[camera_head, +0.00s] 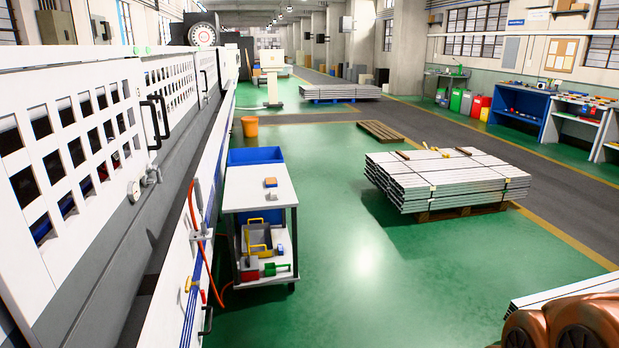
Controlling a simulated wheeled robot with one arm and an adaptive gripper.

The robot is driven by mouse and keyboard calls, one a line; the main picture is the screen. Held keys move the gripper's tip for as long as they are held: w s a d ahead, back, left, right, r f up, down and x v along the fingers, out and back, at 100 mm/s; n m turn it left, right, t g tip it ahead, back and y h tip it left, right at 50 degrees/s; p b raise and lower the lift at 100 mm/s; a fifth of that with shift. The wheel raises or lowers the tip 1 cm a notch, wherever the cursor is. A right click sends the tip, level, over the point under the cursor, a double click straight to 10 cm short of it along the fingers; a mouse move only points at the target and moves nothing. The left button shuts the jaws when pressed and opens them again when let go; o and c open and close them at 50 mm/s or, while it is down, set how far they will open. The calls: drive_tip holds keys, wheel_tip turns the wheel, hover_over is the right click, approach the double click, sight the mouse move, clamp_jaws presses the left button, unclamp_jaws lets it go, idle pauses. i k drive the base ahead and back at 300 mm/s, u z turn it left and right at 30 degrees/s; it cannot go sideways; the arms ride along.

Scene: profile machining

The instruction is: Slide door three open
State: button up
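A long white machine with sliding doors runs along the left side. The nearest door (72,140) is a white panel with a grid of window openings, and dark shapes show behind them. A second grid door (172,84) lies beyond it, with a further panel (207,70) farther along. Black upright handles (152,125) stand close together where the first two doors meet. I see no number, so I cannot tell which is door three. The visible doors look shut. My gripper is not in view.
A cart (259,187) with tools and bins stands close to the machine. Red hoses (193,212) hang along the machine's lower front. Stacked metal profiles (445,178) lie to the right. Green floor between is clear.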

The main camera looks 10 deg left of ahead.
sight(44, 289)
drive_tip(key=u, duration=0.1)
drive_tip(key=i, duration=1.8)
drive_tip(key=u, duration=1)
drive_tip(key=i, duration=1.2)
drive_tip(key=u, duration=1.5)
drive_tip(key=i, duration=0.55)
drive_tip(key=u, duration=0.35)
